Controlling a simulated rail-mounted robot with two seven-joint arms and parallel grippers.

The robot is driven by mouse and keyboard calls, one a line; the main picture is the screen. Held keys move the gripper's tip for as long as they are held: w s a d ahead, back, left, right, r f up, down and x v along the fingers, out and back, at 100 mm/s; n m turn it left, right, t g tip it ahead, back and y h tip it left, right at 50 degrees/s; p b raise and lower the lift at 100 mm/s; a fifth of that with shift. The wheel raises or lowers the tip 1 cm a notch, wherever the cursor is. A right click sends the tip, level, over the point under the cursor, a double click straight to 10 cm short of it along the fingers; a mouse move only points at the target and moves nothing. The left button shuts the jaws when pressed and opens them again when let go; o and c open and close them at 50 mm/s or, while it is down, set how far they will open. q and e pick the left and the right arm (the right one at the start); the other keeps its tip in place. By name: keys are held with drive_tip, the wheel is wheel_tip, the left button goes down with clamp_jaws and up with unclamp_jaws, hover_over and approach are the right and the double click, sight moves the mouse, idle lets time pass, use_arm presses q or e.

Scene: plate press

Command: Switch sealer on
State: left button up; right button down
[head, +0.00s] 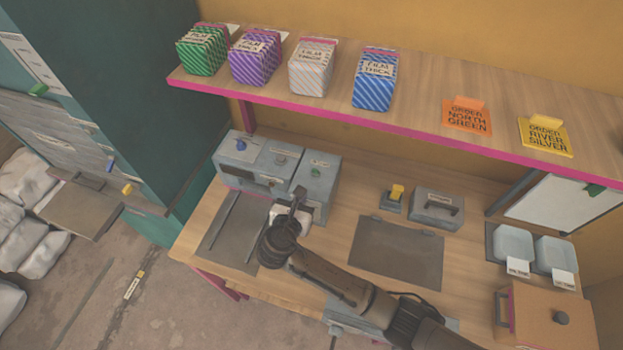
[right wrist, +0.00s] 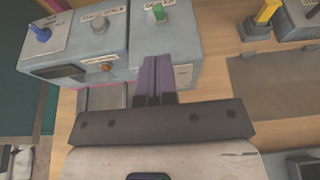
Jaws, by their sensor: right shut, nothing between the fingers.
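The sealer is a grey machine (head: 262,160) at the left of the bench, made of a wide box and a narrower box beside it. The narrower box (right wrist: 185,45) has a green switch or button (right wrist: 158,13) on top. My right gripper (right wrist: 155,72) is shut and empty, its purple fingers before the narrower box's front, below the green part. Contact cannot be told. My left gripper is not in view.
A dark mat (head: 397,255) lies mid-bench, with a yellow-handled item (head: 396,192) and a grey handled block (head: 437,208) behind it. A shelf (head: 430,130) with film packs overhangs the bench. White trays (head: 513,244) and a brown box (head: 545,318) stand right.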

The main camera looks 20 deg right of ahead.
sight(315, 173)
drive_tip(key=shift+w, duration=0.1)
drive_tip(key=x, duration=1)
